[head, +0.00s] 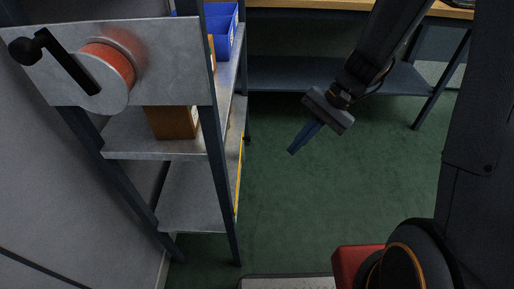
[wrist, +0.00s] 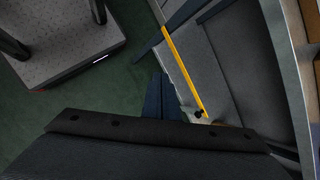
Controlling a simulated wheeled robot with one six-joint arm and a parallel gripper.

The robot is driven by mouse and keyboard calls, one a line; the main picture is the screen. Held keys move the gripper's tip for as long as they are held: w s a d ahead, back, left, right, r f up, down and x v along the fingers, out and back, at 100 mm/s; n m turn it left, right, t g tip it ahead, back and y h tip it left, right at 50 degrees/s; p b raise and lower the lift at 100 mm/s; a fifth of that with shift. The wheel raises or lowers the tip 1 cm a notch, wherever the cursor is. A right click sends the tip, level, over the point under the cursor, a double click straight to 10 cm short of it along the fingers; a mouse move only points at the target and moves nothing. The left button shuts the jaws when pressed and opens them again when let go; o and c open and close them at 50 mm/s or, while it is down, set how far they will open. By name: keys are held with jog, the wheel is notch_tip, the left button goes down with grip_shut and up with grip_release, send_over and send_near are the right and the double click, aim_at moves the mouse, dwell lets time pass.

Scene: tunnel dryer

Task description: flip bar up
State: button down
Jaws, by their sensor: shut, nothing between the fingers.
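A thin yellow bar (head: 240,175) shows edge-on at the right side of the metal shelf rack, low down. In the wrist view the yellow bar (wrist: 184,70) runs slanting along the rack's side, with a black knob (wrist: 199,114) near its lower end. My gripper (head: 292,151) is shut and empty, over the green floor to the right of the rack, fingers pointing down and left. In the wrist view my gripper (wrist: 158,76) shows its dark blue fingers left of the bar, apart from it in the picture.
The rack carries a grey plate (head: 180,60) with an orange drum (head: 108,66) and a black crank (head: 62,58). A brown box (head: 172,122) and blue bins (head: 226,32) stand on its shelves. A bench (head: 300,76) stands behind. Green floor between is clear.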

jog(key=w+a+f+m+t+y+b, duration=0.1)
jog(key=w+f+m+t+y+b, duration=0.4)
jog(key=w+f, duration=1.3)
jog(key=w+m+b, duration=0.2)
jog(key=m+b, duration=0.1)
jog(key=shift+f+t+y+b, duration=0.25)
jog(key=shift+t+y+b, duration=0.15)
jog(key=shift+a, duration=0.1)
jog(key=a+b, duration=0.1)
jog(key=a, duration=0.8)
jog(key=shift+w+a+f, duration=0.15)
jog(key=shift+w+f, duration=0.1)
jog(key=shift+f, duration=0.15)
